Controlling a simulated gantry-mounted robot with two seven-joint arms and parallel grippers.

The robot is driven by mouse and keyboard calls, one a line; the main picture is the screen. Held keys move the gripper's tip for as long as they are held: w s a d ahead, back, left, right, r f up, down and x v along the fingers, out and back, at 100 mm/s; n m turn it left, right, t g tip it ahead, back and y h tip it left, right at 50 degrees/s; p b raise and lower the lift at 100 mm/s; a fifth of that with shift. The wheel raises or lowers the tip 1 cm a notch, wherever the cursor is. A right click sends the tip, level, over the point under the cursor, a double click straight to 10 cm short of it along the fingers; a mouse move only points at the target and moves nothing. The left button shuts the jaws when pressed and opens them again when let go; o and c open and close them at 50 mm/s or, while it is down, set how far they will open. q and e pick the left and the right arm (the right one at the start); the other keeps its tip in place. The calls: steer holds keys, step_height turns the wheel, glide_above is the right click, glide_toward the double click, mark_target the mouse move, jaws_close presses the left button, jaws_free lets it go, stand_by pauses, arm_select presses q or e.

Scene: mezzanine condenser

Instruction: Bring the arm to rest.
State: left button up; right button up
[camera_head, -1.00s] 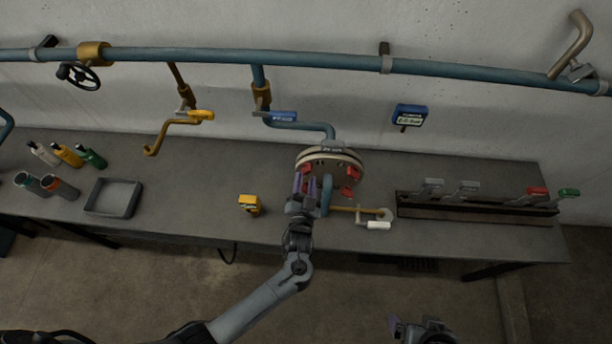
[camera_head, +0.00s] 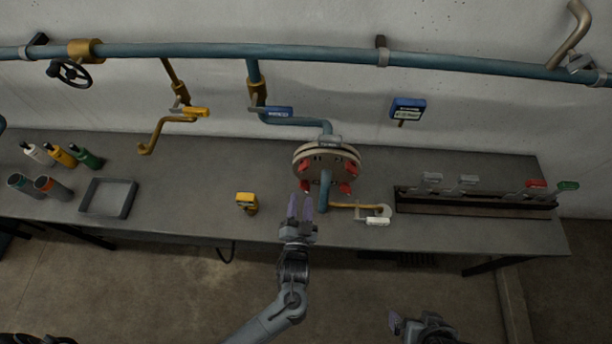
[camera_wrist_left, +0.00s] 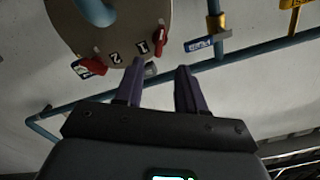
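My left gripper (camera_head: 301,208) is in front of the condenser head (camera_head: 326,165), a round beige disc with red clamps, and stands apart from it. Its two purple fingers are spread with nothing between them. In the left wrist view the fingers (camera_wrist_left: 160,88) are apart, and the disc (camera_wrist_left: 125,25) with the numbers 1 and 2 shows beyond them. My right gripper (camera_head: 408,328) is low at the bottom edge, away from the bench. It is small and partly cut off, so its opening is unclear.
The grey bench (camera_head: 200,205) carries a yellow device (camera_head: 246,202), a grey tray (camera_head: 108,198), several bottles (camera_head: 62,155) and a rack with coloured levers (camera_head: 475,202). A brass-and-white fitting (camera_head: 377,216) lies right of the gripper. Blue pipe (camera_head: 230,51) runs along the wall.

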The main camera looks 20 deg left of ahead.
arm_select(q)
steer(key=s+a+r+n+g+h+p, duration=0.1)
steer(key=s+a+r+g+h+p, duration=0.15)
steer(key=s+a, duration=0.5)
steer(key=s+r+g+h, duration=0.1)
steer(key=s+r+g, duration=0.2)
steer(key=s+g, duration=0.2)
steer(key=s+r+g+h+p, duration=0.1)
steer(key=s+r+g+h, duration=0.1)
steer(key=s+g, duration=0.4)
steer(key=shift+s+a+r, duration=0.3)
steer(key=shift+s+r, duration=0.2)
steer(key=shift+r, duration=0.1)
stand_by(0.9)
